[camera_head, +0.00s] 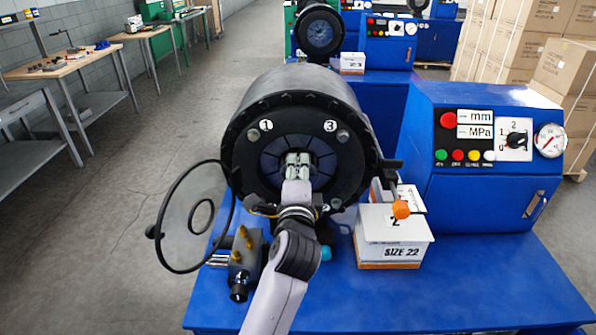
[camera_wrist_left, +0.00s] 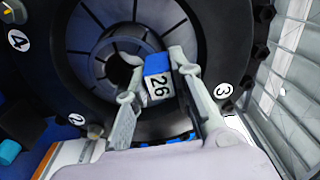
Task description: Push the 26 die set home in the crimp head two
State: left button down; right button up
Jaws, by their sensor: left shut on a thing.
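The crimp head (camera_head: 300,110) is a black drum with a dark bore and numbered marks around its face; it also fills the left wrist view (camera_wrist_left: 120,20). My left gripper (camera_head: 298,163) is in front of the bore. In the left wrist view it is shut on the 26 die set (camera_wrist_left: 158,80), a block with a blue top and a white label reading 26. The die set is at the bore's mouth; how deep it sits cannot be told. In the head view the gripper hides most of it. My right gripper is not in view.
A round clear cover (camera_head: 185,225) on a black ring stands open at left. A box marked SIZE 22 (camera_head: 392,255) and an orange knob (camera_head: 401,209) are at right. A blue control cabinet (camera_head: 485,150) stands behind. The blue bench top (camera_head: 460,295) is clear at front right.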

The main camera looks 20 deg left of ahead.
aim_at(299, 156)
pick_arm(q)
jog(key=shift+r+x, duration=0.2)
jog(key=shift+x, duration=0.75)
jog(key=shift+r+x, duration=0.2)
jog(key=shift+x, duration=0.7)
jog(key=c, duration=1.8)
grip_release()
jog(key=o, duration=0.5)
jog(key=shift+s+f, duration=0.1)
jog(key=shift+s, duration=0.05)
jog(key=shift+b, duration=0.3)
jog(key=shift+f, duration=0.1)
jog(key=shift+f, duration=0.4)
jog(key=shift+r, duration=0.15)
